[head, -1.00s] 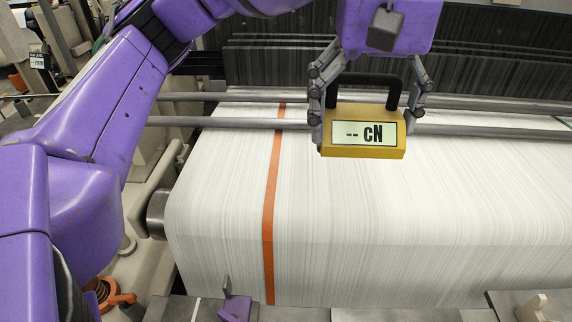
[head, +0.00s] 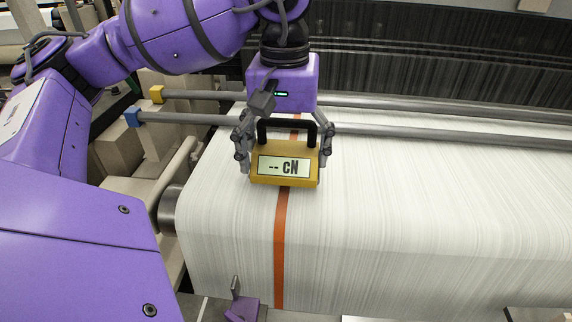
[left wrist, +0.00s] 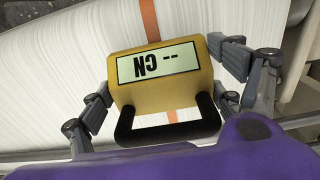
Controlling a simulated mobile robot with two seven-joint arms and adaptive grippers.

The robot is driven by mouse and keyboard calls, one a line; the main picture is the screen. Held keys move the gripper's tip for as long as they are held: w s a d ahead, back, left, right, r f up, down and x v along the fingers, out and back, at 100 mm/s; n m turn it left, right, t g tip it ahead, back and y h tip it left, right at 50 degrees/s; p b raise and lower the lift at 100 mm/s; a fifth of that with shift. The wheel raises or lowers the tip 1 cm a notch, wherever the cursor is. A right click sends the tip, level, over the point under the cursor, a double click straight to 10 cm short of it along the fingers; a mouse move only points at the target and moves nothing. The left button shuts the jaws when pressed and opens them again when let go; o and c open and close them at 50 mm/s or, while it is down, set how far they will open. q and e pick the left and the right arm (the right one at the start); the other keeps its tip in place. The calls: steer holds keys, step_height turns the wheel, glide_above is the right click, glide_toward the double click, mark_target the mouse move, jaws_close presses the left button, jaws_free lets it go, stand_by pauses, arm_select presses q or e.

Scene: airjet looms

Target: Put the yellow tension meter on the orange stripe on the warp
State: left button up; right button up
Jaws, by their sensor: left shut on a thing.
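The yellow tension meter (head: 285,179) has a black handle and a display reading "-- CN". My left gripper (head: 284,150) is shut on it, with a finger at each side. In the head view the meter overlaps the orange stripe (head: 280,250), which shows below and above it on the white warp (head: 420,220). The left wrist view also shows the meter (left wrist: 165,92) between the fingers, with the stripe (left wrist: 149,20) running out beyond it. Whether the meter touches the warp, I cannot tell.
Two grey bars (head: 400,131) cross above the warp at the back, near the meter. Yellow (head: 156,94) and blue (head: 132,118) end blocks sit at their left ends. Dark loom parts (head: 420,50) stand behind. The warp right of the meter is clear.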

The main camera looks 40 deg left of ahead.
mark_target(285, 168)
arm_select(q)
step_height(285, 168, down, 2)
steer(key=shift+f, duration=0.25)
arm_select(e)
steer(key=shift+s+f, duration=0.25)
arm_select(q)
steer(key=shift+f, duration=0.15)
arm_select(e)
steer(key=shift+f, duration=0.1)
arm_select(q)
steer(key=shift+f, duration=0.15)
steer(key=o, duration=1.5)
steer(key=shift+o, duration=0.2)
arm_select(e)
steer(key=shift+w+r, duration=0.15)
steer(key=shift+r, duration=0.05)
